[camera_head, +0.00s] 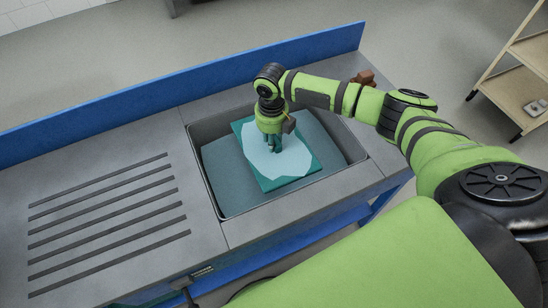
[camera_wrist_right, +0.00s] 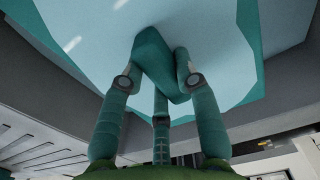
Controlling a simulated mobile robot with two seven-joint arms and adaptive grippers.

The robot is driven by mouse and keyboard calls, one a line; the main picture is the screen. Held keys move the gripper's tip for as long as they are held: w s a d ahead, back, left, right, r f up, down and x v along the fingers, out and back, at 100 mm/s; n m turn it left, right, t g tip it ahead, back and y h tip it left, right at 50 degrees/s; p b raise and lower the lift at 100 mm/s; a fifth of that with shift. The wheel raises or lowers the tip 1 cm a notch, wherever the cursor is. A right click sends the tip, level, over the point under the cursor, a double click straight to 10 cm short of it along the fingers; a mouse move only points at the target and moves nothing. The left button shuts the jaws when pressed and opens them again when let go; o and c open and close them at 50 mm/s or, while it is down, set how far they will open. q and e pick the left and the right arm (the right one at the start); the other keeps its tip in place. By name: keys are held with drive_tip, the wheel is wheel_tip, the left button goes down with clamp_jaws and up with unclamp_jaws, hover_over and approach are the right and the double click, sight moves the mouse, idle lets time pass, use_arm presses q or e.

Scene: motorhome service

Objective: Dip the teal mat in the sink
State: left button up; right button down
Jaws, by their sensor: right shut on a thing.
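The teal mat (camera_head: 303,172) lies in the sink (camera_head: 207,185) in the head view, tilted relative to the sink walls. A pale blue area covers the middle of its upper face. My right gripper (camera_head: 274,148) points down at the mat's middle. In the right wrist view the mat (camera_wrist_right: 247,25) fills the top, and the fingers (camera_wrist_right: 160,75) are shut on a teal block-like grip on the mat. Bluish water (camera_head: 222,168) shows around the mat in the sink. I cannot tell how deep the mat sits. My left gripper is not in view.
A ribbed drainboard (camera_head: 105,220) lies left of the sink. A blue backsplash (camera_head: 180,90) runs along the far edge. A small brown object (camera_head: 364,77) is behind my right arm. A shelf cart (camera_head: 520,85) stands at the right.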

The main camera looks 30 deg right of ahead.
wheel_tip(320, 180, up, 6)
drive_tip(key=p, duration=0.5)
idle(3.3)
drive_tip(key=shift+s+a+r+m, duration=0.1)
drive_tip(key=shift+a+r+m, duration=0.3)
drive_tip(key=shift+m, duration=0.5)
drive_tip(key=s+a+r+m, duration=0.1)
drive_tip(key=s+r+m, duration=0.2)
drive_tip(key=r+m, duration=0.3)
drive_tip(key=s+a+r+m, duration=0.2)
drive_tip(key=r+m, duration=0.3)
drive_tip(key=m, duration=1.1)
drive_tip(key=s+a+r+m, duration=0.1)
drive_tip(key=s+r+m, duration=0.4)
drive_tip(key=m, duration=0.6)
drive_tip(key=shift+a+r+m+b, duration=0.3)
drive_tip(key=shift+a+r, duration=0.1)
drive_tip(key=shift+r, duration=0.45)
